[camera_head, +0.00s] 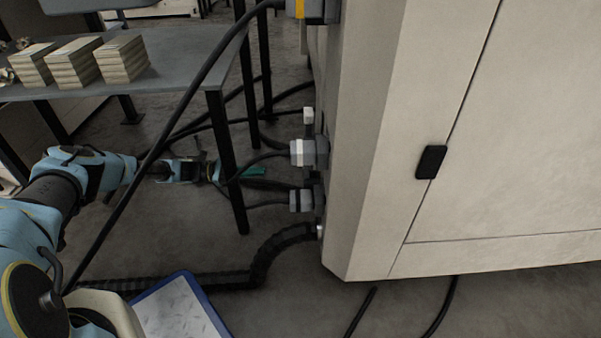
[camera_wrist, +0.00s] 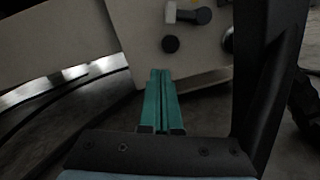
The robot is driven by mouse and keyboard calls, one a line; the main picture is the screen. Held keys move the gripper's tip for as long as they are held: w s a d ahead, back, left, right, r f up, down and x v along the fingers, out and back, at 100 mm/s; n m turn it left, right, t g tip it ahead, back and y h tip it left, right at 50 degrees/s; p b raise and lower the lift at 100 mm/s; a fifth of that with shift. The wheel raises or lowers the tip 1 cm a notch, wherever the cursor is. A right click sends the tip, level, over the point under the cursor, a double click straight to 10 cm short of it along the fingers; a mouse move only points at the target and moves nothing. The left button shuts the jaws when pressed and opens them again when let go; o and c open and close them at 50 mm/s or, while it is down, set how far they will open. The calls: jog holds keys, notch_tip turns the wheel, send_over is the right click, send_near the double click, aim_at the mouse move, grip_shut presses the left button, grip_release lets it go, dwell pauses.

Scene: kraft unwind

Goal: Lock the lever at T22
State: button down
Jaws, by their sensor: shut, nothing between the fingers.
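My gripper (camera_head: 255,172) is in the head view, left of the pale cabinet (camera_head: 365,150), with its green fingers pointing toward the cabinet's connector side. In the wrist view the green fingers (camera_wrist: 160,78) lie together with nothing between them, apart from the fittings ahead. Grey plug connectors sit on the cabinet side: an upper one with a white collar (camera_head: 308,153) and a lower one (camera_head: 302,200). The wrist view shows a pale and dark fitting (camera_wrist: 185,15) and a dark round part (camera_wrist: 170,44) on the panel. No T22 label is readable, and I cannot tell which part is its lever.
A grey table (camera_head: 185,75) with stacked boards (camera_head: 123,58) stands at the left; its black leg (camera_head: 228,165) is close to my gripper. Black cables cross around the connectors. A ribbed hose (camera_head: 270,250) and a blue-edged board (camera_head: 180,308) are low on the floor.

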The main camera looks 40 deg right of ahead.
jog(key=s+d+r+h+b, duration=0.1)
jog(key=s+d+r+b, duration=0.2)
jog(key=s+d, duration=0.4)
jog(key=shift+s+r+n+g+h, duration=0.3)
jog(key=shift+s+g+h, duration=0.1)
jog(key=shift+s, duration=1.2)
notch_tip(320, 180, up, 3)
jog(key=p, duration=0.3)
jog(key=shift+r, duration=0.1)
